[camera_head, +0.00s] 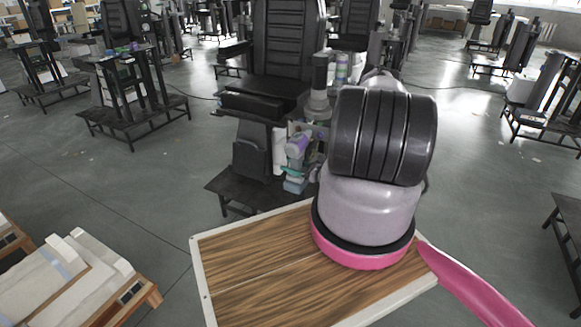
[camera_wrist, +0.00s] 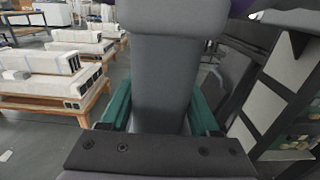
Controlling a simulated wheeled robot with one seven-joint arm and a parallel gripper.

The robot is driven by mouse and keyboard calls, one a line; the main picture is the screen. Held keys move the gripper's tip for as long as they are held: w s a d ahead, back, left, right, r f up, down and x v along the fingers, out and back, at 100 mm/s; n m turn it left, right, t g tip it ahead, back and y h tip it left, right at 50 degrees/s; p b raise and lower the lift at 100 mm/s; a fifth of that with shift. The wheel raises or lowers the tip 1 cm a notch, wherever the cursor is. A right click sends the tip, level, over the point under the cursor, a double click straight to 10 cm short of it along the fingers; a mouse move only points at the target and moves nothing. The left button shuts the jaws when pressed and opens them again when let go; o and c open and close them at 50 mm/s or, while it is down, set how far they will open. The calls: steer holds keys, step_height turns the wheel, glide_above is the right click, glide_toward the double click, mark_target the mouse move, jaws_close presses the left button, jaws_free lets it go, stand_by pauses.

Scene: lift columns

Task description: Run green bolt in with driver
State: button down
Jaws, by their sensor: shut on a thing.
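My gripper (camera_wrist: 160,112) shows in the wrist view as two teal-green fingers beyond a dark bracket with screws. Between them is a dark grey tool body, wider at the top, which I take to be the driver (camera_wrist: 165,75). The fingers are shut on its sides. I cannot see the driver's tip. I cannot make out the green bolt in either view. In the head view my arm covers the middle right, and my gripper is hidden behind it.
A wooden-topped board with a pale rim (camera_head: 270,265) lies below my arm. Pallets with pale beams (camera_head: 70,280) are at lower left. Grey floor (camera_head: 130,190) is open at left.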

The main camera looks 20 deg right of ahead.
steer(key=shift+w+d+r, duration=0.1)
steer(key=shift+w+d, duration=0.35)
steer(key=shift+d, duration=0.15)
stand_by(2.3)
steer(key=shift+a, duration=0.1)
steer(key=shift+s+a, duration=0.8)
steer(key=shift+a, duration=0.2)
steer(key=shift+s+a, duration=0.75)
steer(key=shift+a, duration=0.2)
steer(key=shift+s+a, duration=0.1)
steer(key=s+a, duration=0.2)
steer(key=a, duration=0.1)
steer(key=shift+s, duration=0.15)
